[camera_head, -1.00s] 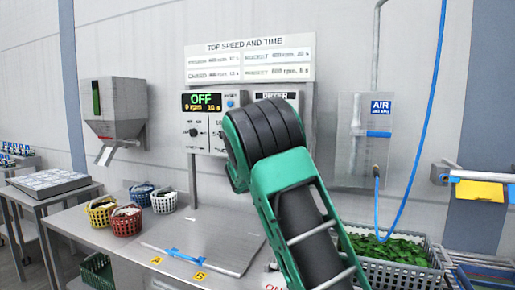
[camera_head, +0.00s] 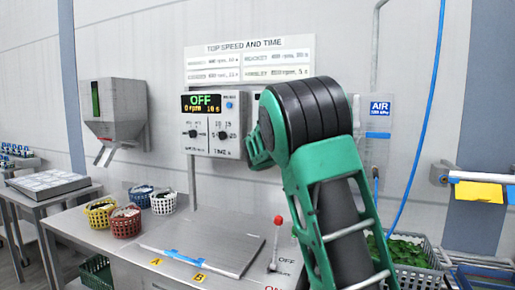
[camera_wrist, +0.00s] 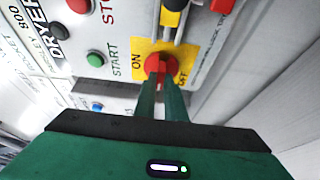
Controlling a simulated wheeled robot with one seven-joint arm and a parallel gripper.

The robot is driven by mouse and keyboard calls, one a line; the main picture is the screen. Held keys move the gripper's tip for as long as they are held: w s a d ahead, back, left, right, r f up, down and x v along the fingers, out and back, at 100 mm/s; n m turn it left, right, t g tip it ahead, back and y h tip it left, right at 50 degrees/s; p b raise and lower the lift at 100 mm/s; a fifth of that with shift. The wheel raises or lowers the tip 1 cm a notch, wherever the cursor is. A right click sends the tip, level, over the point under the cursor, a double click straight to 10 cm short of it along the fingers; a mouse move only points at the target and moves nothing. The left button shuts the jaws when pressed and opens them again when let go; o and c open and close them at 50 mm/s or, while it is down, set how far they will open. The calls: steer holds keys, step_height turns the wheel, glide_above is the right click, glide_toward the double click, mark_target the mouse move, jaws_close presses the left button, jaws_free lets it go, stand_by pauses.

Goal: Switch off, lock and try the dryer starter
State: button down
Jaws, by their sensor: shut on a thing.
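In the wrist view my gripper (camera_wrist: 161,84) is shut on the red knob (camera_wrist: 160,64) of the dryer starter. The knob sits on a yellow plate (camera_wrist: 142,55) marked ON, with a second, partly covered word at its right. A green START button (camera_wrist: 95,59) and a red STOP button (camera_wrist: 80,5) sit to the left, near the DRYER label (camera_wrist: 58,45). A yellow and black item (camera_wrist: 172,16) and a red item (camera_wrist: 222,5) are at the top, cut by the frame edge. In the head view my arm hides nearly all of the starter and the fingertips.
A control box (camera_head: 212,128) left of my arm displays OFF. A red-knobbed lever (camera_head: 278,221) stands on the bench (camera_head: 205,232) near an OFF label. Small baskets (camera_head: 126,224) stand at the left. A crate of greens (camera_head: 410,256) and a blue air hose (camera_head: 425,110) are at the right.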

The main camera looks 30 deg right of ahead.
steer(key=shift+a+f, duration=0.1)
steer(key=shift+f, duration=0.05)
stand_by(0.3)
steer(key=c, duration=1.8)
jaws_free()
steer(key=shift+w, duration=0.1)
steer(key=v, duration=1)
steer(key=shift+s+a, duration=0.1)
steer(key=shift+s, duration=0.2)
steer(key=shift+f, duration=0.1)
